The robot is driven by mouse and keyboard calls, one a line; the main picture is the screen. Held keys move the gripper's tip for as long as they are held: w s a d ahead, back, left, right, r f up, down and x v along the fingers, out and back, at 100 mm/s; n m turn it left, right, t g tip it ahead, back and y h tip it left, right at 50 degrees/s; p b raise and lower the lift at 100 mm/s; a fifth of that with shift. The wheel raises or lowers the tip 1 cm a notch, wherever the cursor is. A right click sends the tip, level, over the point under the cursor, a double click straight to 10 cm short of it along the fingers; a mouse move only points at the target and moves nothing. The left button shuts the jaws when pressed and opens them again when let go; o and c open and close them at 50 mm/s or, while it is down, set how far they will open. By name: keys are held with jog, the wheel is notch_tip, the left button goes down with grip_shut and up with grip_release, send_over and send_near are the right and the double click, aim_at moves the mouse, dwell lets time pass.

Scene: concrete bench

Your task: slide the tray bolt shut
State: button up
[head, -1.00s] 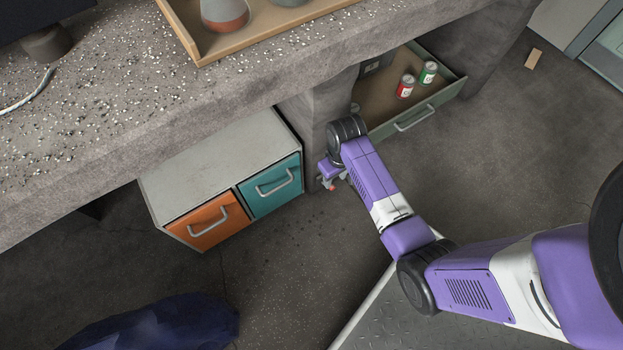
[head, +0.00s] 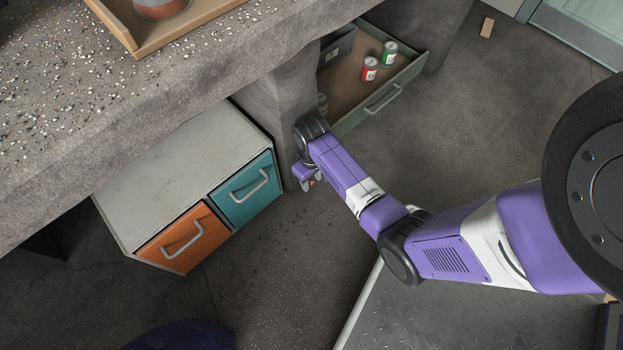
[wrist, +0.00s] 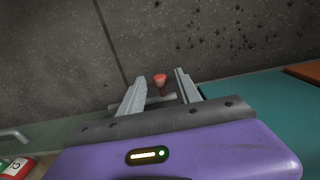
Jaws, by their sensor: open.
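A small bolt with a red knob (wrist: 160,80) shows in the wrist view between my gripper's (wrist: 161,75) two grey fingers. A short grey rod (wrist: 168,97) lies crosswise by the knob's dark stem. The fingers are apart, one on each side of the knob, and I cannot tell whether either touches it. In the head view my gripper (head: 309,183) is low by the concrete pillar, beside the teal drawer, with a speck of red at its fingers. The bolt's mount and how far it is slid are hidden there.
An orange drawer (head: 182,240) and a teal drawer (head: 246,192) sit closed in a grey cabinet (head: 180,170). A green drawer (head: 350,119) stands open, holding red (head: 369,69) and green (head: 389,54) cans.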

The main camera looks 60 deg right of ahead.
grip_shut()
dwell(1.4)
